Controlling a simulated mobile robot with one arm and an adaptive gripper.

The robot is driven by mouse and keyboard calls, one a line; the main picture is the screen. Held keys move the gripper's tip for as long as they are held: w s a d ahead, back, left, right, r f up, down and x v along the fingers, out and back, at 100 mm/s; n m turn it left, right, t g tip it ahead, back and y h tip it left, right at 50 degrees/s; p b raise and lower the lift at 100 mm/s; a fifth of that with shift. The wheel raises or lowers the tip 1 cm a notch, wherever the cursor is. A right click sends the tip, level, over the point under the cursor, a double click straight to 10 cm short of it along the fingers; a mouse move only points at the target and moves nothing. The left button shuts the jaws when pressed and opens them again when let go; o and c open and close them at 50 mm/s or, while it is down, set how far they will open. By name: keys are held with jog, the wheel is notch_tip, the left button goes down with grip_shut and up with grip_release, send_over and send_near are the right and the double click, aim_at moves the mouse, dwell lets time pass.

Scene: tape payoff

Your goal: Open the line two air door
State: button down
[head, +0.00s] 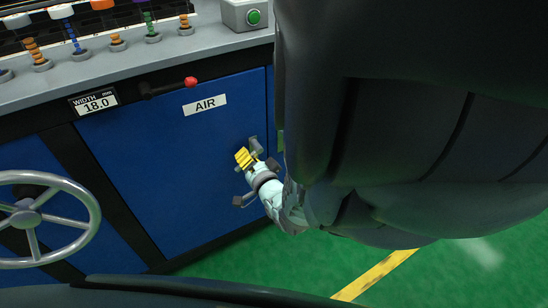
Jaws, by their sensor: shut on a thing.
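The air door is a flat blue panel (160,170) on the front of the machine, with a white AIR label (205,104) near its top. The panel looks flush with the dark frame around it. My gripper (250,160) is at the right side of the panel, beside a small grey fitting (255,146), and is shut on a part there that looks like the door's handle. The fingers hide most of that part. My dark arm covers the right of the view. No line number shows on this panel.
A silver handwheel (38,218) is at the left. Above the panel are a red-tipped lever (190,83), a width display (97,102) reading 18.0 and a grey counter with several coloured spools. Green floor lies below.

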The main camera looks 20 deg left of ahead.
jog(key=s+d+m+t+h+p, duration=0.4)
jog(key=s+d, duration=0.4)
jog(key=s, duration=0.4)
jog(key=m+t+h, duration=0.1)
jog(key=m+h, duration=0.1)
jog(key=shift+s+d+h+p, duration=0.15)
jog(key=shift+s+h+p, duration=0.15)
jog(key=shift+s+p, duration=0.1)
jog(key=shift+w, duration=0.1)
jog(key=c, duration=0.9)
grip_release()
jog(key=shift+c, duration=0.2)
jog(key=shift+s, duration=0.25)
jog(key=v, duration=0.7)
jog(key=shift+s+d, duration=0.2)
jog(key=shift+s, duration=0.05)
